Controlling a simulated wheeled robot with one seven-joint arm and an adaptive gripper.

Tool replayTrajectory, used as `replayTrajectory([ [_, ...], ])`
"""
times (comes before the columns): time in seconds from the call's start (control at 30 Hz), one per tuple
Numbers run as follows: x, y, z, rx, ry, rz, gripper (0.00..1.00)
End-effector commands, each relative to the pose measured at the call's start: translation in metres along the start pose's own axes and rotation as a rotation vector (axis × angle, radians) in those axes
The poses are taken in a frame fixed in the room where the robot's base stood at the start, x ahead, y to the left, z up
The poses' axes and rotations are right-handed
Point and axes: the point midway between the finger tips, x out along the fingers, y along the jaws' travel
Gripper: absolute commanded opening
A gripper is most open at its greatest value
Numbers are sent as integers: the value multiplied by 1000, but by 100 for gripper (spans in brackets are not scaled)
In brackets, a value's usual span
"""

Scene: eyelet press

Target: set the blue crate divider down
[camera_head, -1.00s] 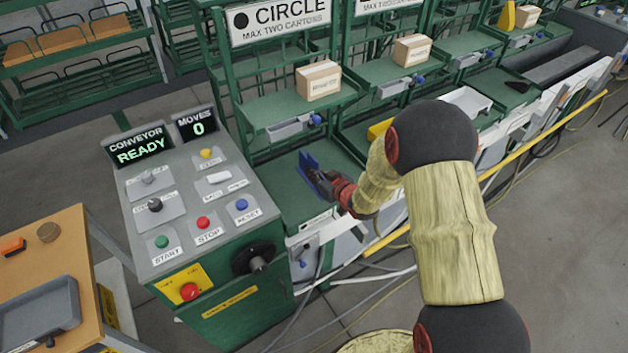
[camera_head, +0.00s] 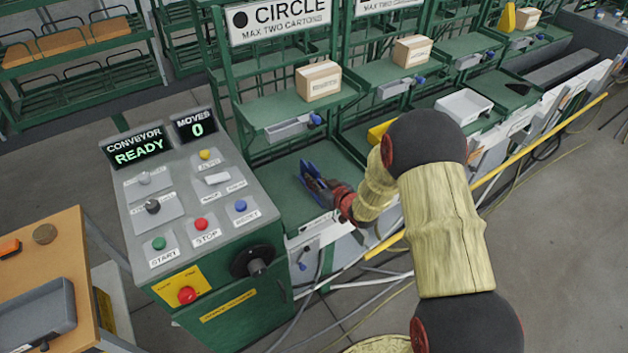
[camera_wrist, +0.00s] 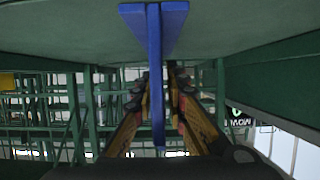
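The blue crate divider (camera_head: 312,172) is over the green deck (camera_head: 289,207) beside the conveyor panel. In the wrist view the divider (camera_wrist: 155,75) shows as an upright blue plate with a broad blue flange at the deck side. My gripper (camera_head: 324,188) reaches in from the right; its fingers (camera_wrist: 159,92) stand close on both sides of the plate and appear shut on it. The flange is right at the green surface in the wrist view, but I cannot tell whether it touches. The fingers hide part of the divider in the head view.
The grey control panel (camera_head: 194,200) stands just left of the deck. A shelf above with a carton (camera_head: 318,81) and a grey bin (camera_head: 290,127) is behind. A yellow rail (camera_head: 520,158) runs along the right. Bare deck surrounds the divider.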

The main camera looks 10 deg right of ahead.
Motion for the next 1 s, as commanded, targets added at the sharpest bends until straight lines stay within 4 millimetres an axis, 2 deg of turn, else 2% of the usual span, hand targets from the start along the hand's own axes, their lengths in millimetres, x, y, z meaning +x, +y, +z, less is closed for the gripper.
replayTrajectory([
  [0.13,0,0,0,0,0,0,24],
  [0.53,-5,0,-4,1,0,1,24],
  [0.67,-25,1,-4,2,-1,2,24],
  [1.0,-94,1,-4,1,0,2,24],
])
